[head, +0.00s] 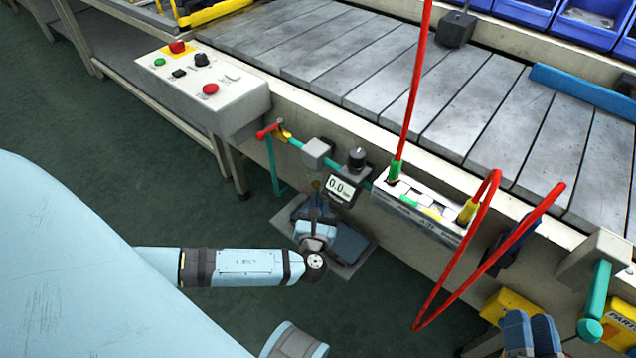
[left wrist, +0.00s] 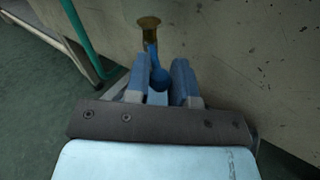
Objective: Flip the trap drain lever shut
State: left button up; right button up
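The trap drain lever (left wrist: 153,60) is blue with a rounded knob, and hangs below a brass fitting (left wrist: 149,22) in the left wrist view. The brass also shows small in the head view (head: 317,186), below the air line. My left gripper (left wrist: 162,76) has its fingers apart, one on each side of the lever's knob. Whether either finger touches the knob I cannot tell. In the head view my left gripper (head: 316,211) hides the lever. My right gripper (head: 531,334) is at the bottom right, its blue fingers close together, and whether they meet is unclear.
A display reading 0.0 (head: 341,189) and a black knob (head: 357,159) sit just above my left gripper. A teal pipe (head: 273,165) runs down to its left. Red hoses (head: 432,305) loop on the right. A control box (head: 205,90) stands upper left.

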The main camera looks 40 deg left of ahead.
pick_arm(q)
grip_shut()
